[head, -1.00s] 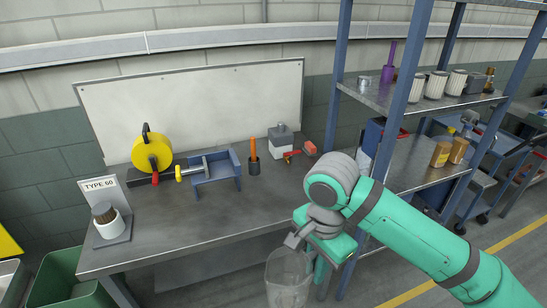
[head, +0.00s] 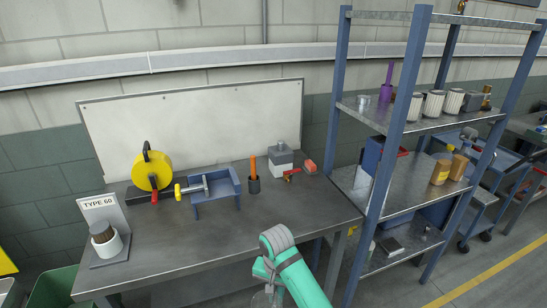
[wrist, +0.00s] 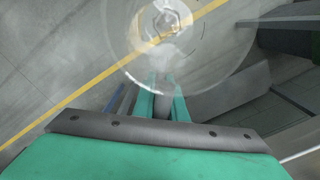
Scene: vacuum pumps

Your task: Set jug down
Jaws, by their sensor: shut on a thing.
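A clear, see-through jug (wrist: 190,55) fills the upper middle of the wrist view. The green fingers of my gripper (wrist: 163,97) reach to its near side and are shut on it. Floor with a yellow line shows through and around the jug. In the head view the jug (head: 266,299) shows only in part at the bottom edge, below my green arm. It hangs in front of the grey workbench (head: 240,222), apart from its top. My fingertips are not clear in the head view.
The front middle of the bench is clear. A blue-posted shelf (head: 410,190) stands right.

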